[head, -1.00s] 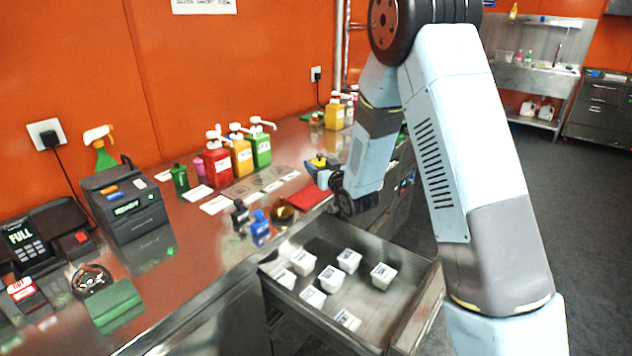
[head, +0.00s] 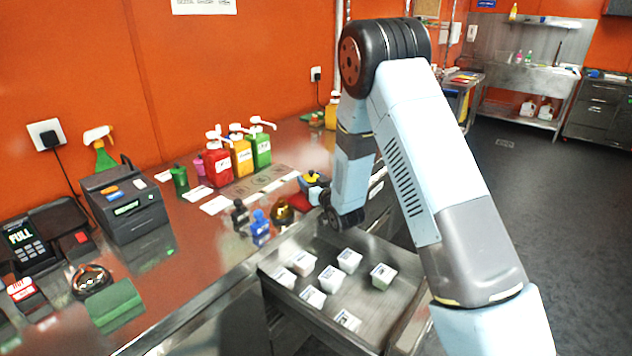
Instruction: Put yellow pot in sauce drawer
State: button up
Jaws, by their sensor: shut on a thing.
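The yellow pot (head: 309,180) is a small yellow thing with a dark top, above the counter near the red mat. My gripper (head: 315,190) is shut on it, at the end of my arm; my wrist hides part of the fingers, so the exact grip is unclear. The sauce drawer (head: 392,302) is pulled open below the counter, at lower centre right. The held pot is beyond the drawer's far left corner, apart from the drawer.
Red (head: 216,165), yellow (head: 241,156) and green (head: 262,151) pump bottles stand behind. The drawer's right part has bare floor. My arm hides its far right side.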

jog(key=shift+f, duration=0.1)
jog(key=o, duration=1.2)
jog(key=shift+f, duration=0.1)
